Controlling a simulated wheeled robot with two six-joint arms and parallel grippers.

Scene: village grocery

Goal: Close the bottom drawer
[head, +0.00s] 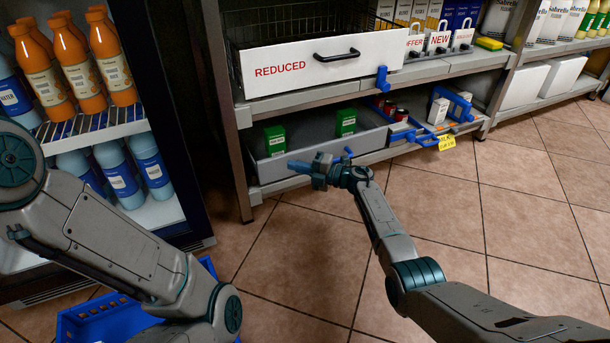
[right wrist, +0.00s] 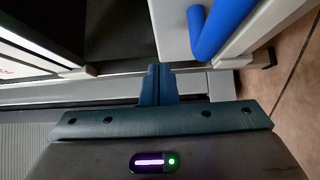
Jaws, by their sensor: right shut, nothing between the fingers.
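The bottom drawer (head: 270,172) is a low grey tray with a pale front, on the lower shelf under the white REDUCED drawer. Its inside shows from above, with two green boxes (head: 275,139) (head: 346,122) in it. My right gripper (head: 298,166) is shut and empty, at the drawer's front, hiding part of it; I cannot tell whether it touches. A bit of blue shows just behind the gripper. In the right wrist view the closed fingers (right wrist: 156,84) point at a pale panel edge, with a blue bar (right wrist: 222,28) beside it. My left arm shows, but its gripper does not.
The white REDUCED drawer (head: 310,61) with a black handle sits above. Right of the bottom drawer are blue-railed dividers (head: 408,131), cans and small boxes. An open-looking fridge with bottles (head: 77,62) stands left. A blue basket (head: 85,322) is bottom left. Tiled floor (head: 500,215) is clear at right.

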